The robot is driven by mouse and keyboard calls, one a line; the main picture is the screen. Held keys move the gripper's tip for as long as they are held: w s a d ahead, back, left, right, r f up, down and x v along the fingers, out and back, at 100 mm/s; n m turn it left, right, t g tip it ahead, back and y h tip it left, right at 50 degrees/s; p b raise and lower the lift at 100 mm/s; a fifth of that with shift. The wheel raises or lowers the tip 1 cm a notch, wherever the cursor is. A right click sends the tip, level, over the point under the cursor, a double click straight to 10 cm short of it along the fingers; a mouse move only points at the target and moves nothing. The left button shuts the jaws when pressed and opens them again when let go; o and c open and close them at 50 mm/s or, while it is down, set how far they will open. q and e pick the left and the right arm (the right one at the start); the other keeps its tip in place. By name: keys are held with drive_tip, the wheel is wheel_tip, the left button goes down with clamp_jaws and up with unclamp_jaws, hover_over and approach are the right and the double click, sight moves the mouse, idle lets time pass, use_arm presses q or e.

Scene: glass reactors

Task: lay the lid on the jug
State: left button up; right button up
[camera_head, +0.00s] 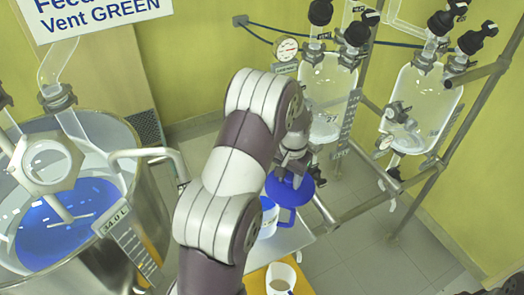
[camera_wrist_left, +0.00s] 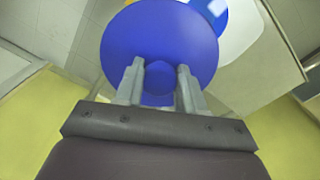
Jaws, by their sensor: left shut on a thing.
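The lid (camera_head: 291,190) is a blue disc. My left gripper (camera_head: 292,165) is shut on it from above. In the left wrist view the lid (camera_wrist_left: 160,38) fills the upper middle, with its knob between the two fingers of the gripper (camera_wrist_left: 160,72). The jug (camera_head: 268,217), white and blue with a blue handle, stands on a pale board just below and left of the lid. The lid and my arm hide part of it. A bit of the jug (camera_wrist_left: 212,8) shows behind the lid in the wrist view. I cannot tell whether lid and jug touch. My right gripper is not seen.
A white cup (camera_head: 281,280) stands near the jug on an orange surface (camera_head: 256,282). A steel vessel (camera_head: 150,215) with blue contents is at the left. Glass reactors (camera_head: 325,95) on a metal frame (camera_head: 440,165) stand behind and right. Grey floor lies at the right.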

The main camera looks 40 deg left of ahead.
use_arm(q)
drive_tip(key=a+r, duration=0.1)
drive_tip(key=s+a+r+p, duration=0.1)
drive_tip(key=a+r, duration=0.1)
drive_tip(key=s+a+r, duration=0.1)
drive_tip(key=r, duration=0.1)
drive_tip(key=shift+s+a+r, duration=0.25)
drive_tip(key=shift+a, duration=0.15)
drive_tip(key=s+a+f+b, duration=0.1)
drive_tip(key=a+f+b, duration=0.2)
drive_tip(key=f, duration=0.7)
drive_tip(key=b, duration=0.2)
drive_tip(key=shift+b, duration=0.4)
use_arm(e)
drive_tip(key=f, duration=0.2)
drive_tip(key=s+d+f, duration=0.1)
use_arm(q)
drive_tip(key=shift+a+f, duration=0.1)
drive_tip(key=shift+f, duration=0.05)
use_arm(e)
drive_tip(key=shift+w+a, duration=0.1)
use_arm(q)
drive_tip(key=shift+s+f, duration=0.35)
drive_tip(key=shift+f, duration=0.15)
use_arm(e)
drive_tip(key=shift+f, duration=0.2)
